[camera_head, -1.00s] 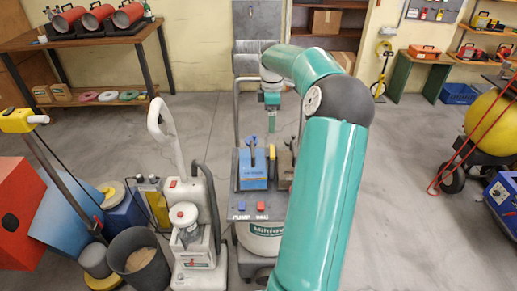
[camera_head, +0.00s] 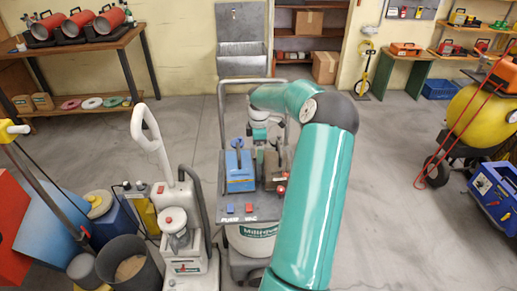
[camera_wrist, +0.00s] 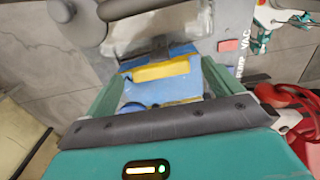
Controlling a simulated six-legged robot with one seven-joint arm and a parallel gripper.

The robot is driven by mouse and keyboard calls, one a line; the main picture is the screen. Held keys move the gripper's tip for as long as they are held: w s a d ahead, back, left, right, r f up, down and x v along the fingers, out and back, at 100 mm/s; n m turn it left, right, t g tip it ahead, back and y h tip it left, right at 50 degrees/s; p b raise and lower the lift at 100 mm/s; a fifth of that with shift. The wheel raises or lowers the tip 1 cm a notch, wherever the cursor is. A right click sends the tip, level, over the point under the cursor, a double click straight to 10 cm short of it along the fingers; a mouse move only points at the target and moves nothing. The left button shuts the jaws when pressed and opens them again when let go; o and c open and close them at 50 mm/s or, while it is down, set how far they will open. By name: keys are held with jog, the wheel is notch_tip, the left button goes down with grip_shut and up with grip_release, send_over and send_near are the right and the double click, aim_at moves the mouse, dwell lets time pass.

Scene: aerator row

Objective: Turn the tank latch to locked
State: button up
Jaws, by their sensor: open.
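The machine (camera_head: 232,205) stands upright in the middle of the head view, with a blue box (camera_head: 240,181) and a brown box beside it (camera_head: 271,168) on its grey top. A blue lever (camera_head: 238,152) rises from the blue box. I cannot tell for certain which part is the tank latch. In the wrist view, my gripper (camera_wrist: 162,88) is open, its green fingers apart. Blue and yellow parts (camera_wrist: 165,70) show between and beyond the fingers; contact cannot be told. My arm's end hangs behind the boxes in the head view, where the fingertips are hidden.
Pump and vac switches (camera_head: 240,208) sit on the machine's front edge. A white upright machine (camera_head: 180,235) and a grey bucket (camera_head: 133,268) crowd the left. A yellow tank cart (camera_head: 480,122) stands right. Floor between it and my arm is clear.

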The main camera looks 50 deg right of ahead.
jog(key=shift+w+f, duration=0.1)
jog(key=shift+f, duration=0.3)
jog(key=c, duration=1)
